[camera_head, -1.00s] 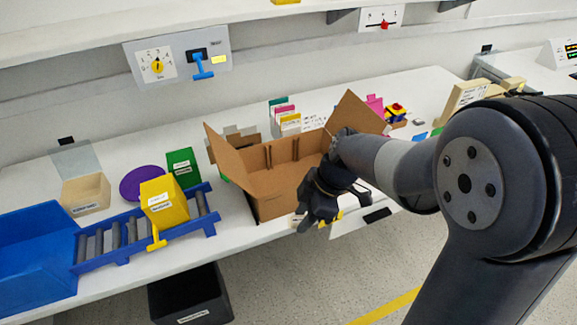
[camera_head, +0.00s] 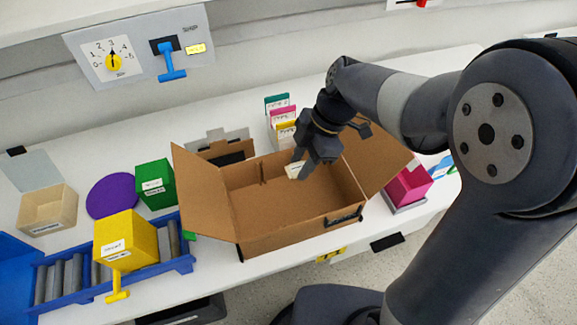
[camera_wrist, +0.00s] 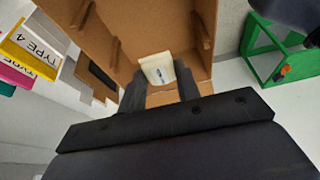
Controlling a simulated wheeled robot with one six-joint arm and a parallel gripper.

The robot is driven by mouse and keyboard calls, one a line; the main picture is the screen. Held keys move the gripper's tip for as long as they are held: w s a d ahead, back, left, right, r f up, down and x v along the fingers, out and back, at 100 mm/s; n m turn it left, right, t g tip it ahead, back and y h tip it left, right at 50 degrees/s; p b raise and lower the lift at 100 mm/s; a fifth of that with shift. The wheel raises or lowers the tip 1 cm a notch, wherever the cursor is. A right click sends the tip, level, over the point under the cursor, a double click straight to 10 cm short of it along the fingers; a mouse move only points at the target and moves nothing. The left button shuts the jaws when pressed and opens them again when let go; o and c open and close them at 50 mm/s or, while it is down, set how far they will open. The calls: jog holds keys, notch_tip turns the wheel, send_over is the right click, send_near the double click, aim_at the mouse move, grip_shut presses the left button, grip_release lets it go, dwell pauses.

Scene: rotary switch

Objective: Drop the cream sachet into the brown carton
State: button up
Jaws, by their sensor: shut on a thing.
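The brown carton (camera_head: 262,238) stands open on the white bench, its side flaps spread outward. My gripper (camera_head: 306,168) is over the carton's back right part in the head view. It is shut on the cream sachet (camera_head: 295,170), which hangs between the fingertips. In the wrist view the cream sachet (camera_wrist: 158,68) shows at the fingertips (camera_wrist: 160,84), with the carton's inner wall and floor (camera_wrist: 150,30) behind it. The gripper hides part of the sachet. How far the sachet is above the carton floor I cannot tell.
A yellow box (camera_head: 125,240) sits on a blue roller conveyor (camera_head: 185,262) to the left. A green box (camera_head: 155,185) and a purple disc (camera_head: 112,196) lie behind it. Coloured cards (camera_head: 282,118) stand behind the carton. A magenta bin (camera_head: 408,186) is to its right.

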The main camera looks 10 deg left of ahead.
jog(key=shift+w+f, duration=0.15)
jog(key=shift+w, duration=0.35)
jog(key=shift+s+f+b, duration=0.1)
jog(key=shift+f+b, duration=0.45)
jog(key=shift+f, duration=0.05)
notch_tip(320, 180, down, 4)
jog(key=b, duration=0.2)
jog(key=shift+f+b, duration=0.25)
jog(key=shift+b, duration=0.1)
jog(key=o, duration=1)
jog(key=shift+o, duration=0.2)
jog(key=v, duration=1.1)
jog(key=shift+a+f, duration=0.1)
